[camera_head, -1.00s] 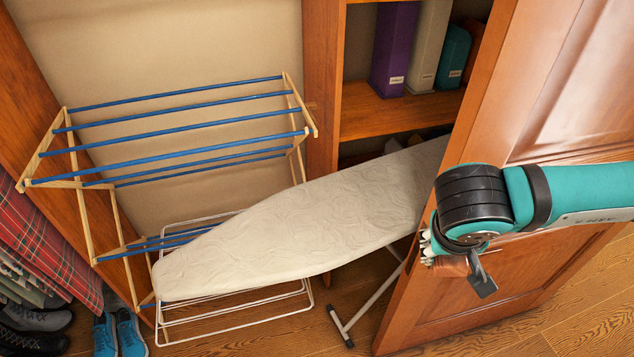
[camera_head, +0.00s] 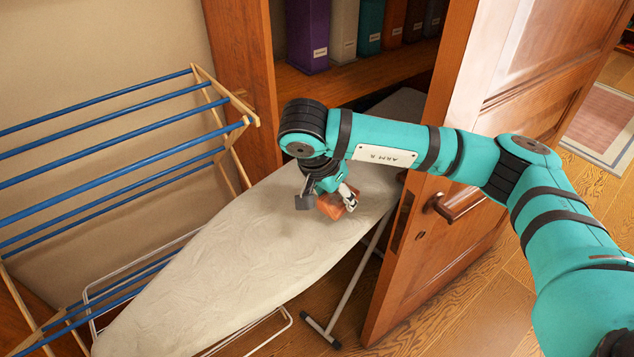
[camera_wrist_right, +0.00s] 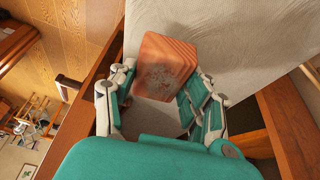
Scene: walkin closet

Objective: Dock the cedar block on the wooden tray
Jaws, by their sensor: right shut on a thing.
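The cedar block (camera_head: 331,207) is reddish-brown with striped grain. My right gripper (camera_head: 327,196) is shut on it and holds it above the ironing board in the head view, though I cannot tell how high. In the right wrist view the block (camera_wrist_right: 166,65) sits between the fingertips of the right gripper (camera_wrist_right: 163,85), with a grey patch on its near face. The wooden tray is not seen in either view. My left gripper is not in view.
The pale ironing board (camera_head: 225,245) lies below the gripper. A drying rack (camera_head: 110,150) stands at left. An open wooden door (camera_head: 455,225) is close beside my right arm. A shelf (camera_head: 350,80) with several binders is behind.

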